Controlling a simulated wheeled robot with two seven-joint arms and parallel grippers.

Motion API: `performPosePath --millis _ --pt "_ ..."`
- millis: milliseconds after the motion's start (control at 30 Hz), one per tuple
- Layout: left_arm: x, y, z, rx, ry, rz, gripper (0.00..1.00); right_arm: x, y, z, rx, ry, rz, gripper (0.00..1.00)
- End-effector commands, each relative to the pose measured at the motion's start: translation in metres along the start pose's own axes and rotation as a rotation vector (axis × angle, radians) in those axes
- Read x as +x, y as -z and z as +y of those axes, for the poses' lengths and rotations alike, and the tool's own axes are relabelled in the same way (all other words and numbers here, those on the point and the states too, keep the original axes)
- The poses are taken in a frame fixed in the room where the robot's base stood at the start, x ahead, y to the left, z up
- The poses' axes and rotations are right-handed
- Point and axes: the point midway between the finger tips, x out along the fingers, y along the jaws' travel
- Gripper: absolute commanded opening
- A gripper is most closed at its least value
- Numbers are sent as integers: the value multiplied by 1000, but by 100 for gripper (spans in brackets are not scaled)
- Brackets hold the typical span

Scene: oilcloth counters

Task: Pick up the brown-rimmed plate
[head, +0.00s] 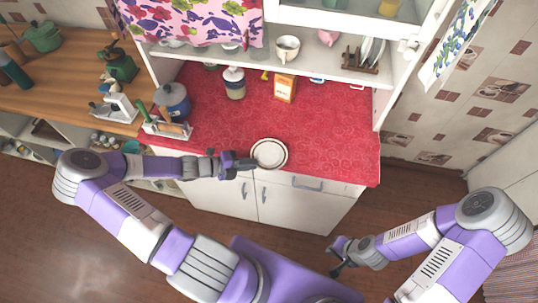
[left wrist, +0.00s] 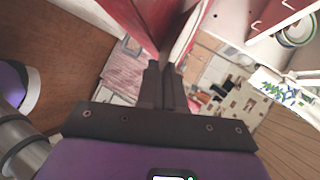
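The brown-rimmed plate (head: 270,153), pale with a thin dark rim, is at the front edge of the red counter. In the head view my left gripper (head: 252,162) is at the plate's left rim. In the left wrist view its fingers (left wrist: 166,68) are close together, with a thin wedge, apparently the plate seen nearly edge-on, running out from between the tips. I cannot tell whether the plate rests on the counter or is slightly above it. My right gripper (head: 334,258) is open and empty, low in front of the cabinet.
The red counter (head: 330,140) is clear right of the plate. An orange box (head: 284,88), a jar (head: 234,83) and a blue pot (head: 173,98) stand further back and left. A shelf with a cup (head: 287,48) and a plate rack (head: 366,57) hangs above.

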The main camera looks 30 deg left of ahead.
Motion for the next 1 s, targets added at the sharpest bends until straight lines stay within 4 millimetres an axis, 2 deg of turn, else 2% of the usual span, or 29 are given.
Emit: performPosePath --millis 567,767,1000 --pt "-2 1 -4 2 -1 0 0 -1 0 0 0 0 0 0" --pt "-11 4 -26 4 -2 0 0 -7 0 -2 0 0 0 0" --pt "-29 11 -66 5 -3 -1 0 -17 -1 -6 0 0 0 0"
